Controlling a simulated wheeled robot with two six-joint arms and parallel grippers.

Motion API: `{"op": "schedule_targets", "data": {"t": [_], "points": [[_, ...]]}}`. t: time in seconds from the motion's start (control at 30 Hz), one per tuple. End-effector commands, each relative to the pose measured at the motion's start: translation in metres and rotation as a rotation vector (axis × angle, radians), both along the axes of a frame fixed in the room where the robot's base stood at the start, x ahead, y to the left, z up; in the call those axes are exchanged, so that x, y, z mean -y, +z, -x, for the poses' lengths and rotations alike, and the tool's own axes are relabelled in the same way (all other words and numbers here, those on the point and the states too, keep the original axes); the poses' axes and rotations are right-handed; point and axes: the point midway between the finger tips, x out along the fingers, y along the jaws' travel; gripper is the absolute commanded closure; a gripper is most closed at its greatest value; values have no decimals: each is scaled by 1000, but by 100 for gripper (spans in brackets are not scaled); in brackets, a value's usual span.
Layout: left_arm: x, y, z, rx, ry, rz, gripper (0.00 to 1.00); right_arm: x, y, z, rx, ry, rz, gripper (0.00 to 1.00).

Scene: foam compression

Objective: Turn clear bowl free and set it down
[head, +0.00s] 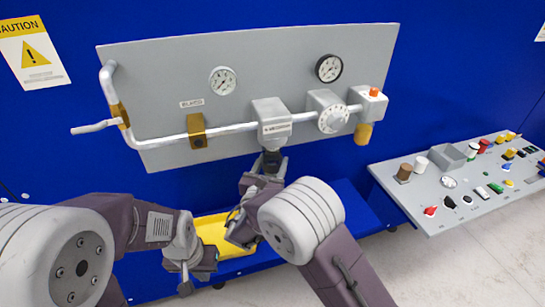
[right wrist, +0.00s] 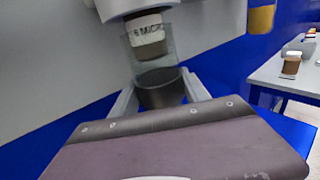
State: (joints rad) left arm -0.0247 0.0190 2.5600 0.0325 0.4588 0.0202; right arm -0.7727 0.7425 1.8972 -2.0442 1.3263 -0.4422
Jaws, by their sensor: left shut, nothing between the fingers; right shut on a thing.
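The clear bowl (right wrist: 128,52) hangs beneath the grey filter housing (head: 271,122). A white-labelled filter element (right wrist: 146,27) shows through its wall. Its dark lower part (right wrist: 162,92) is between the fingers of my right gripper (head: 268,166), which is shut on it from below and in front. The bowl is upright and still appears to be around the element; I cannot tell whether its rim is joined to the housing. In the head view the gripper hides most of the bowl. My left gripper (head: 200,282) is shut and empty, low at the left.
A yellow tray (head: 213,232) lies on the blue shelf (head: 345,207), partly behind my arms. A pipe (head: 165,139) with gauges runs along the grey panel (head: 165,75). A brass-coloured cup (head: 363,133) hangs right of the housing. A grey control console (head: 430,190) stands at the right.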

Motion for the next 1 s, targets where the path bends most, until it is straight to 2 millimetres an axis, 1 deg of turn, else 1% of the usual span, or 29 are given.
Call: {"op": "schedule_targets", "data": {"t": [0.17, 0.27, 1.0], "points": [[0, 0, 0, 0, 0, 0, 100, 0, 0, 0, 1, 0, 0, 100], [0, -3, 0, 0, 0, 0, 100, 0, -3, 0, 1, 0, 0, 100], [0, -44, 0, 0, 0, 0, 100, 0, -50, 0, 1, 0, 0, 100]]}}
